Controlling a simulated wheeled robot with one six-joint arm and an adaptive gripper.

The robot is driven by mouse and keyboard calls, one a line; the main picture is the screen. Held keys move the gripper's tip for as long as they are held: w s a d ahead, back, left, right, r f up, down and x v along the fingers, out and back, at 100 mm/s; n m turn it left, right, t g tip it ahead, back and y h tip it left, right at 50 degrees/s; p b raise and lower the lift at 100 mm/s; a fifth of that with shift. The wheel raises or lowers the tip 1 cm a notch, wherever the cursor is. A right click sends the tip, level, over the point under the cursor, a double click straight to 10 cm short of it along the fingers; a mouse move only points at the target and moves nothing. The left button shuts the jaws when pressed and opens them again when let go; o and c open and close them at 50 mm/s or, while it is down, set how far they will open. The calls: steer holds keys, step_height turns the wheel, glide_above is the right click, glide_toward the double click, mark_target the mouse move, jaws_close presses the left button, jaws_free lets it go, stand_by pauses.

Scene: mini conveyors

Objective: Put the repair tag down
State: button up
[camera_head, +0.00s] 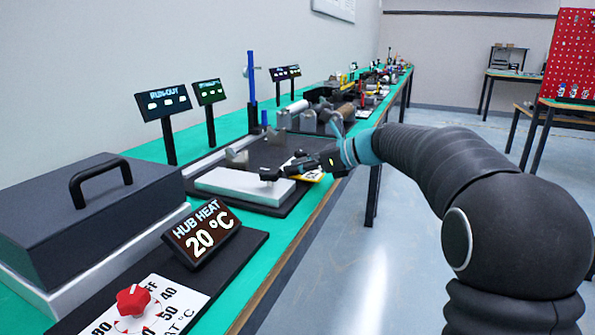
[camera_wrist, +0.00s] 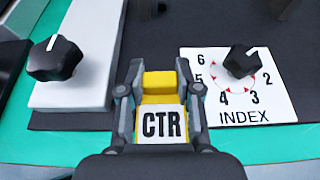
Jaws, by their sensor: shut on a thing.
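A yellow tag (camera_wrist: 158,81) with a white face lettered CTR sits between the two fingers of my gripper (camera_wrist: 159,90) in the wrist view. The fingers are shut on its sides, and the lettering faces the camera. In the head view my gripper (camera_head: 298,166) reaches in from the right, low over a dark base plate on the bench. A small yellow and white patch (camera_head: 312,176) shows beside it, but I cannot tell whether it is the tag. I cannot tell whether the tag touches the plate.
A white block (camera_wrist: 80,75) with a black knob (camera_wrist: 55,60) is left of my gripper. A white INDEX dial (camera_wrist: 250,108) with a black knob is at right. A black handled box (camera_head: 90,215) and HUB HEAT display (camera_head: 202,232) stand nearer. Dark plate lies bare between block and dial.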

steer(key=shift+f, duration=0.35)
steer(key=shift+f, duration=0.15)
steer(key=o, duration=0.9)
steer(key=shift+o, duration=0.2)
steer(key=shift+r, duration=0.2)
steer(key=v, duration=1.2)
